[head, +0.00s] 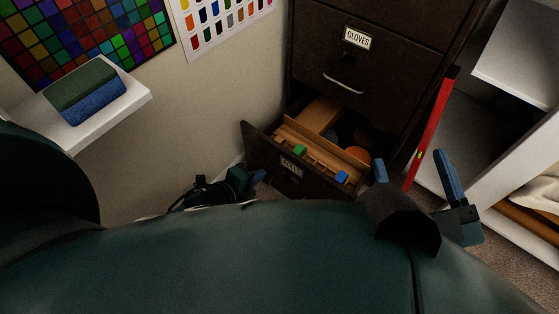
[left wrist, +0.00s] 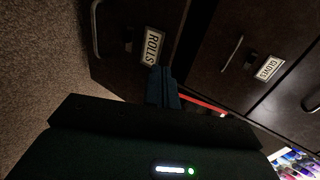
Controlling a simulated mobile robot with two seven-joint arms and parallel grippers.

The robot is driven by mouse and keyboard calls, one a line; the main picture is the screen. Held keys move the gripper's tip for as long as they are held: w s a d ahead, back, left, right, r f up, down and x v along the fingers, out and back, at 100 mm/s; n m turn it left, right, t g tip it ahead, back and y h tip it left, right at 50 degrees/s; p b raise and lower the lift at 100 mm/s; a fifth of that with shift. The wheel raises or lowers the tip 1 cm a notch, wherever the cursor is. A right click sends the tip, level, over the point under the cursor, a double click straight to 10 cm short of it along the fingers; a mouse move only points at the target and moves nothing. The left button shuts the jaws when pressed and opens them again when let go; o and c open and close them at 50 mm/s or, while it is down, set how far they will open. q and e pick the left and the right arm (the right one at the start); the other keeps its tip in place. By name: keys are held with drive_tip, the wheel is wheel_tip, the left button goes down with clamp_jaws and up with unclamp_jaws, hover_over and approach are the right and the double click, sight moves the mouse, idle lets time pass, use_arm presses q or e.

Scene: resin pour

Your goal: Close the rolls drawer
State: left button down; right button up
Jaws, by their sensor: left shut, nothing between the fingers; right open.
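The rolls drawer (head: 262,159) is the low drawer of a dark cabinet and stands pulled out in the head view. Its ROLLS label shows small there and clearly in the left wrist view (left wrist: 152,46). Inside are a wooden divider, a green block (head: 300,150), a blue block (head: 342,177) and round rolls at the back. My left gripper (head: 258,177) is shut and empty, just in front of the drawer's front; its fingertips (left wrist: 160,72) are beside the label. I cannot tell whether they touch it. My right gripper (head: 414,168) is open and empty, right of the drawer.
The closed gloves drawer (head: 350,58) is above. A red level (head: 432,130) leans upright at the cabinet's right. White shelving (head: 510,140) stands further right. A white wall shelf (head: 125,96) with a green and blue block is at left.

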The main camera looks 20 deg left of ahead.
use_arm(q)
drive_tip(key=w+r+b+x, duration=0.1)
drive_tip(key=b+x, duration=0.3)
drive_tip(key=x, duration=0.5)
drive_tip(key=shift+w+d+r, duration=0.15)
drive_tip(key=shift+w+d, duration=0.1)
drive_tip(key=shift+d, duration=0.05)
use_arm(e)
drive_tip(key=shift+w+d+r+n+t+y, duration=0.1)
drive_tip(key=shift+w+r+n+t+y, duration=0.2)
drive_tip(key=shift+r+n+y, duration=0.45)
drive_tip(key=shift+w+d+r+n+t+y, duration=0.1)
drive_tip(key=shift+r+n+t+y, duration=0.45)
drive_tip(key=shift+r, duration=0.4)
drive_tip(key=shift+w+r+n+t+y, duration=0.2)
drive_tip(key=shift+r+n+t+y, duration=0.05)
drive_tip(key=shift+r+n+y, duration=0.55)
